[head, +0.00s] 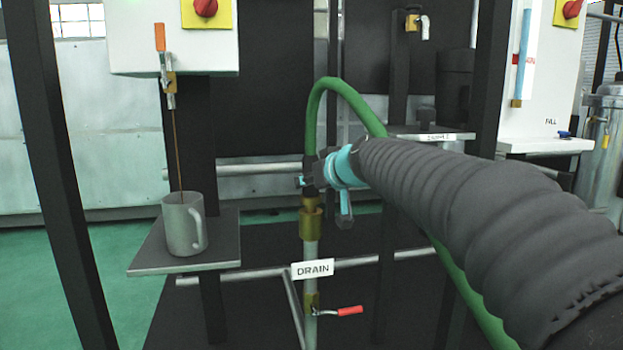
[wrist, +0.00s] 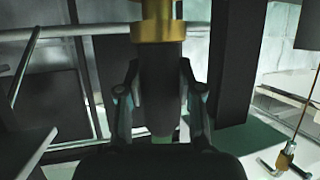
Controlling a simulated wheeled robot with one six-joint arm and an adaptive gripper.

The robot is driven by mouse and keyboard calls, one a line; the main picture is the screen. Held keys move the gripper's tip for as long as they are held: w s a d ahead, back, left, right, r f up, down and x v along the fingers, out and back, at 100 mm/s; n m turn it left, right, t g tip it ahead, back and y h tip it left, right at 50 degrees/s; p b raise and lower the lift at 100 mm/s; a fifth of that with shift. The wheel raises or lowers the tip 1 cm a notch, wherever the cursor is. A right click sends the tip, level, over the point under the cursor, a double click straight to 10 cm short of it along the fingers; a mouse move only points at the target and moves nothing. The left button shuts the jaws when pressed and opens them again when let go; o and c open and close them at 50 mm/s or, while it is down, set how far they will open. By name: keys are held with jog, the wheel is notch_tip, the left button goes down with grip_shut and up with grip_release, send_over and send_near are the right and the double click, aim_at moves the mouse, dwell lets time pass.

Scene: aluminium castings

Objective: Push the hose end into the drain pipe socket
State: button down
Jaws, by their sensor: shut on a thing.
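The green hose (head: 347,91) rises from my gripper, arches over to the right and runs down behind my arm. Its dark hose end (wrist: 161,85) points down and is clamped between the two fingers of my gripper (head: 310,182). The brass drain pipe socket (head: 311,222) stands upright on a grey pipe just below, above the DRAIN label (head: 312,269). The hose end is in line with the socket and meets its top edge. In the wrist view the brass socket (wrist: 158,29) borders the dark end directly. I cannot tell how deep the end sits.
A red-handled valve (head: 350,311) is on the drain pipe below. A grey mug (head: 184,225) stands on a small shelf (head: 150,256) at left, under a tap with a thin brown stream. Dark frame posts (head: 60,150) stand at left and right.

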jog(key=shift+f, duration=0.5)
jog(key=c, duration=0.7)
grip_release()
jog(key=shift+f, duration=0.15)
jog(key=v, duration=1.2)
jog(key=s+d+f+m+g+h+p, duration=0.1)
jog(key=s+d+f+m+g+h, duration=0.1)
jog(key=s+f, duration=0.4)
jog(key=s+d+f+m+g+h+p, duration=0.1)
jog(key=s+d+f+m+g, duration=0.2)
jog(key=f, duration=0.6)
jog(key=shift+s+d+f+m+g+h+p, duration=0.25)
jog(key=shift+s+d+h+p, duration=0.4)
jog(key=shift+s+d+p, duration=1.7)
jog(key=shift+s+d+f+m+h+p, duration=0.15)
jog(key=shift+s+d+f+h+p, duration=0.35)
jog(key=shift+s, duration=3.5)
jog(key=shift+s+d+f+m+g+h+p, duration=0.2)
jog(key=shift+s+d+h+p, duration=0.95)
jog(key=shift+s, duration=2.05)
